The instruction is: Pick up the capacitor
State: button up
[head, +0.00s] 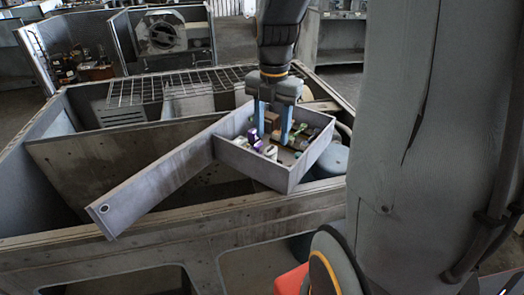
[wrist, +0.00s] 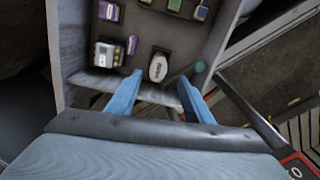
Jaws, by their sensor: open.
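A pale, rounded can that looks like the capacitor (wrist: 158,67) stands in an open grey box in the wrist view. I cannot pick it out for certain in the head view. My gripper (head: 272,138) points down into the box with its two blue fingers apart. In the wrist view my gripper (wrist: 160,77) has one fingertip on each side of the can in the picture, with nothing held. Whether the fingers are level with the can or above it is unclear.
The large housing's front edge (head: 180,222) lies nearer.

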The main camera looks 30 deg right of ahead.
aim_at(271, 150)
jog(key=shift+w+f, duration=0.1)
jog(key=shift+f, duration=0.25)
jog(key=shift+a+f+p, duration=0.1)
jog(key=shift+f+p, duration=0.5)
jog(key=shift+f, duration=2.95)
jog(key=c, duration=1)
